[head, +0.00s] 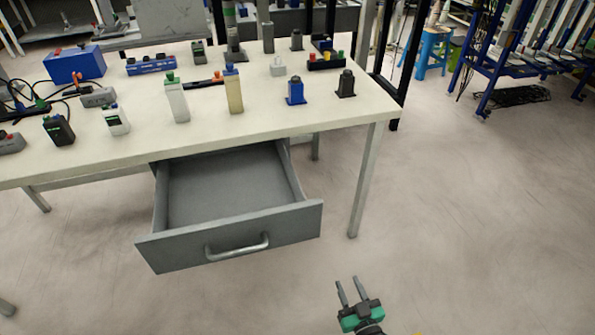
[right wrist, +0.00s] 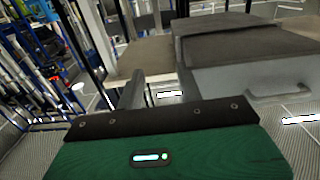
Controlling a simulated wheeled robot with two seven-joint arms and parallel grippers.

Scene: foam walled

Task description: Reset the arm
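My right gripper (head: 350,290) is at the bottom of the head view, in front of the table and to the right of the open drawer. Its two fingers stand apart with nothing between them. In the right wrist view its green body fills the bottom, and a finger (right wrist: 133,90) points away from the camera. The grey drawer (head: 228,240) is pulled out under the table and looks empty inside. It also shows in the right wrist view (right wrist: 250,78). My right gripper is apart from the drawer handle (head: 237,247). My left gripper is in neither view.
The cream table (head: 330,125) carries several small devices, including a blue box (head: 75,64) at the back left and a blue button block (head: 295,91). A blue rack (head: 520,60) and a blue stool (head: 433,50) stand at the back right. The floor at right is clear.

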